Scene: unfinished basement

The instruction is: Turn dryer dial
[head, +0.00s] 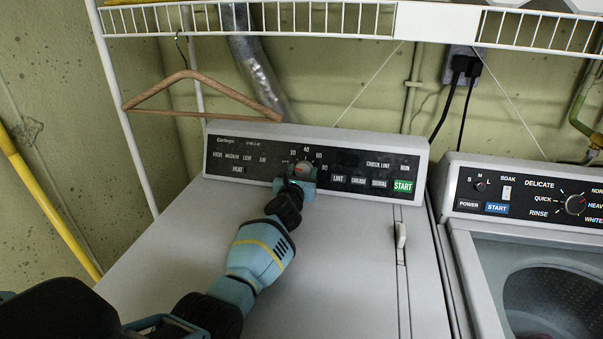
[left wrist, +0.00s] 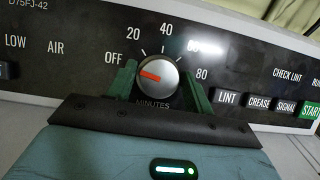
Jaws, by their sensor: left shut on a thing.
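The white dryer (head: 330,260) stands in the middle of the head view, with a dark control panel (head: 236,153) along its back. The round silver dial (left wrist: 156,76) sits on the panel, marked OFF, 20, 40, 80 and MINUTES in the left wrist view. The gripper partly hides the dial in the head view. My right gripper is not in view.
A washer (head: 520,225) with its lid open stands to the right. A wire shelf (head: 300,17) hangs above, with a wooden hanger (head: 200,108) below it. A yellow pole (head: 50,210) leans at the left. The dryer's top is clear.

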